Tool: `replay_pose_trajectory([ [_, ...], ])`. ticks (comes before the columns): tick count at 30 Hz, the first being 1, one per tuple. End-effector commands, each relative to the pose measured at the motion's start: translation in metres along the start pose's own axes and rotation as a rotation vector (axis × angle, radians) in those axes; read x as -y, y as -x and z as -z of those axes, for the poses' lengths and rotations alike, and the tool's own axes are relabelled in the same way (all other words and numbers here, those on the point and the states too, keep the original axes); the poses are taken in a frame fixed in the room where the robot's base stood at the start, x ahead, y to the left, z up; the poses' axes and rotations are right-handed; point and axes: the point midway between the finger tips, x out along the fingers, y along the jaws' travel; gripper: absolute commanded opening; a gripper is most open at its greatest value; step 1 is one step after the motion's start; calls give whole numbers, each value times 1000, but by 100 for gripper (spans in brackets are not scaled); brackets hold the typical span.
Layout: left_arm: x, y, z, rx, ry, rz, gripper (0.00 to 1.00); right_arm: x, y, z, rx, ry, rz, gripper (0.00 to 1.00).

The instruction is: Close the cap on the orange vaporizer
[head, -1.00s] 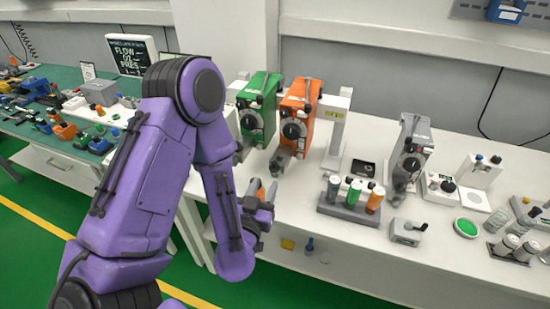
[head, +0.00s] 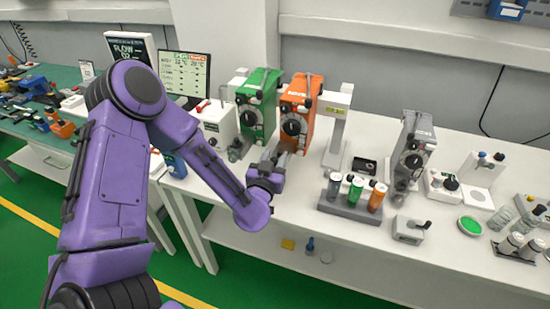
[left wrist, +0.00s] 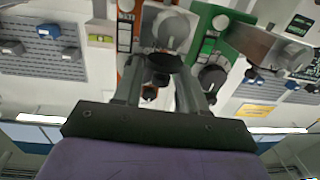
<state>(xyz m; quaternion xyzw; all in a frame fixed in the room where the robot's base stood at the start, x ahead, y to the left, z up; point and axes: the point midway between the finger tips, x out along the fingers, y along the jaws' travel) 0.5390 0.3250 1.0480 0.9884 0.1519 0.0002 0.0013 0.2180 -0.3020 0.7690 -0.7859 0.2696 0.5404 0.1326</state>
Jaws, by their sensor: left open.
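The orange vaporizer (head: 311,92) stands upright on the white bench, with a black dial on its front. It also shows in the left wrist view (left wrist: 138,28), behind the fingers. My left gripper (head: 275,158) is open, just in front of the lower front of the orange vaporizer. In the left wrist view its two fingers (left wrist: 160,88) point at the vaporizers, with dark knob-like parts seen between them. The filler and cap at the vaporizer's base are largely hidden by the gripper, so I cannot tell the cap's position or any contact. My right gripper is not in view.
The green vaporizer (head: 259,95) stands close on the left, and also shows in the left wrist view (left wrist: 207,25). A rack (head: 350,208) with several coloured bottles stands to the right, with a grey vaporizer (head: 414,150) beyond it. A monitor (head: 184,74) stands behind my arm.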

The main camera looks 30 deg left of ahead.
Motion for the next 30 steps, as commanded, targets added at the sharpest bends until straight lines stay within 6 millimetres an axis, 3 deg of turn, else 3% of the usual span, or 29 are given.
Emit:
replay_pose_trajectory([
  [1,0,0,0,0,0,0,31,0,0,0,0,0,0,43],
  [4,0,0,0,0,0,0,0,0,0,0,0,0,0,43],
  [17,-3,-1,-1,-2,0,58,0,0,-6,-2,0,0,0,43],
  [30,-10,-10,0,-6,17,408,0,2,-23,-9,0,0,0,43],
])
